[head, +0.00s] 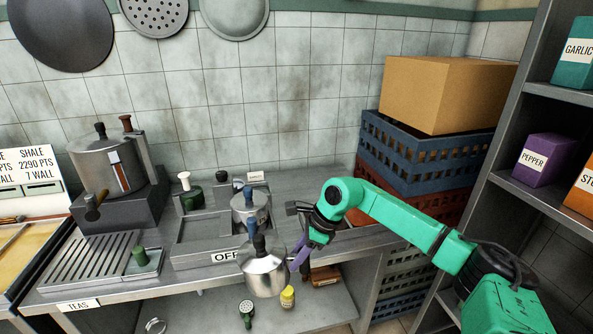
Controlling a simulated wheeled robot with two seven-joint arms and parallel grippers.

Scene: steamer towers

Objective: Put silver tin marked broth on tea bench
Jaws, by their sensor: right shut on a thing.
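My right gripper (306,228) is at the front edge of the tea bench (340,238), which has a TEAS label (78,305) on its front. It is shut on a purple handle (300,256) that appears to belong to a silver pot (263,275) with a dark knob. The pot shows in front of the bench edge, apparently in the air; I see no readable marking on it. Another silver vessel (249,208) with a blue knob stands on the grey tray behind. I cannot read broth on anything. My left gripper is out of view.
The grey tray (190,255), marked OFF, also holds green-based items. A large steamer (100,168) stands on a block at left, behind a slatted drain (90,262). Blue crates (425,155) with a cardboard box rise at right. A yellow jar (287,297) is below the bench top.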

